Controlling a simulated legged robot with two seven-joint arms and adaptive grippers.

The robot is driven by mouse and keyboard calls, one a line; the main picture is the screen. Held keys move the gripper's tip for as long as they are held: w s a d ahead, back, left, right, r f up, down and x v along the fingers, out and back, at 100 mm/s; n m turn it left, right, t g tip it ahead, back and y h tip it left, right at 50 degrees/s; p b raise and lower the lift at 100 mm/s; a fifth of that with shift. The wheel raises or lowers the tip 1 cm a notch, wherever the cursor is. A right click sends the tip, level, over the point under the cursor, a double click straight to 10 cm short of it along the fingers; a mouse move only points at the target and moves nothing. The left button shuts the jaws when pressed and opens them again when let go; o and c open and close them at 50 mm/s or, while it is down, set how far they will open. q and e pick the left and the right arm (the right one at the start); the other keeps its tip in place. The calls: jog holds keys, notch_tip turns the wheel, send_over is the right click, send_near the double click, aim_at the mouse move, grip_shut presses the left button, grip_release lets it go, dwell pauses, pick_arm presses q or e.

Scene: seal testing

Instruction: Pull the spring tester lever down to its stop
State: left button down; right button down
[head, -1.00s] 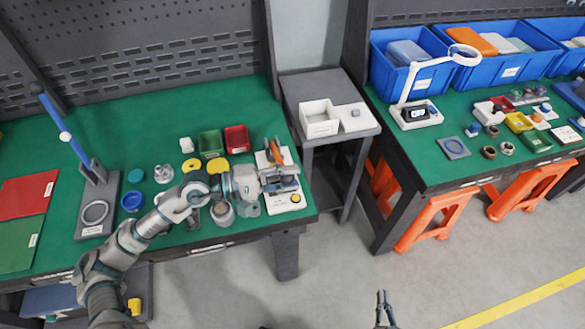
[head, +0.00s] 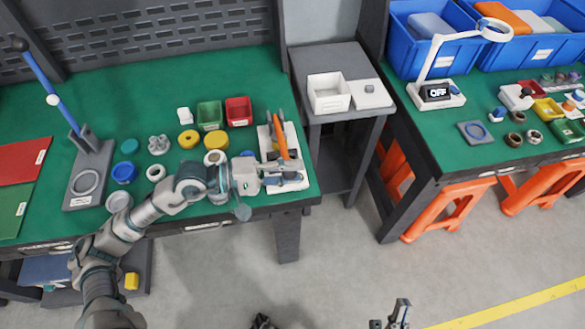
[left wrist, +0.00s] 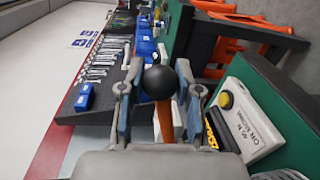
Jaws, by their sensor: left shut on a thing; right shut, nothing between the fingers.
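The spring tester (head: 265,140) has a pale base and an orange lever (head: 282,140), near the front right corner of the left green bench. My left gripper (head: 293,179) is at the lever's near end. In the left wrist view its fingers close on both sides of the lever's black ball knob (left wrist: 160,82), with the orange shaft (left wrist: 165,122) below it. The lever leans toward the bench's front edge. My arm and gripper hide part of the base. My right gripper (head: 399,314) is shut and empty at the bottom of the head view, over the floor.
A separate blue lever stand (head: 92,165) is at the bench's left. Green (head: 209,114) and red (head: 238,110) bins stand behind my left arm, among several round parts. A grey side table (head: 340,55) holds white boxes.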

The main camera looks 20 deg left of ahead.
pick_arm(q)
jog(key=c, duration=0.8)
grip_release()
jog(key=shift+a, duration=0.15)
jog(key=shift+o, duration=0.2)
jog(key=shift+a, duration=0.1)
jog(key=v, duration=1.2)
